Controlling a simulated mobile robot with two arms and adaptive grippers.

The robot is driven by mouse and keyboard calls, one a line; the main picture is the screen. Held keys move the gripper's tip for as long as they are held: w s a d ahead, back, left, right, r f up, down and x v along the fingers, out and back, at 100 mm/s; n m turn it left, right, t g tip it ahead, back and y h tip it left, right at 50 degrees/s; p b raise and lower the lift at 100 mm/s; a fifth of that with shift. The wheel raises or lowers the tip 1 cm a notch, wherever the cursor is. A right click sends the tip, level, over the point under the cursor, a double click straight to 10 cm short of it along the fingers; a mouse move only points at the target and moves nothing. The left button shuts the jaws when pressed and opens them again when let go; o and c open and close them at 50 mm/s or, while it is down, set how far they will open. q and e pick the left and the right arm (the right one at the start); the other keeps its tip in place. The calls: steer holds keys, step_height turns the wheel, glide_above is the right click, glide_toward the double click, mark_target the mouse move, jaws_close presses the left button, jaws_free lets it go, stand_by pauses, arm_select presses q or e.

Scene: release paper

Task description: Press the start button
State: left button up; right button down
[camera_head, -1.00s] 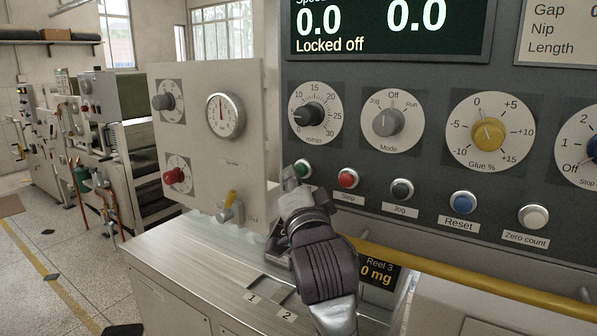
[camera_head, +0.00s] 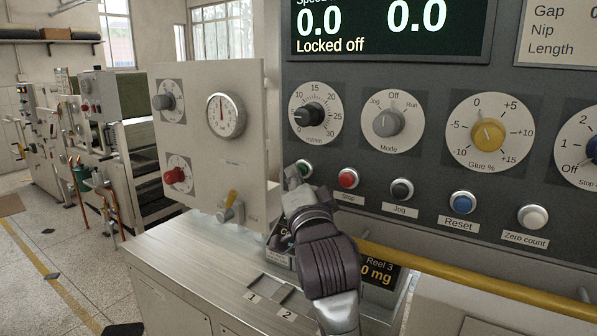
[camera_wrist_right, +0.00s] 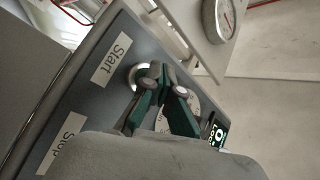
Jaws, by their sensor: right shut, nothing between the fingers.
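The green start button (camera_head: 304,168) is at the left end of the button row on the grey panel, partly covered by my right gripper (camera_head: 292,177). The gripper is shut and empty, its tips in front of and just left of the button in the head view. In the right wrist view the button's pale ring (camera_wrist_right: 137,72) shows beside the "Start" label (camera_wrist_right: 111,60), partly behind the fingers (camera_wrist_right: 168,80). I cannot tell whether the tips touch the button. My left gripper is not in view.
A red stop button (camera_head: 348,178) is close to the right, followed by the jog (camera_head: 402,189), reset (camera_head: 463,202) and zero count buttons (camera_head: 533,217). A yellow bar (camera_head: 470,282) runs below. The display (camera_head: 390,30) reads "Locked off". A gauge panel (camera_head: 250,150) stands left.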

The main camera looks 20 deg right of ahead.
steer(key=shift+s+a, duration=0.55)
steer(key=shift+a, duration=0.1)
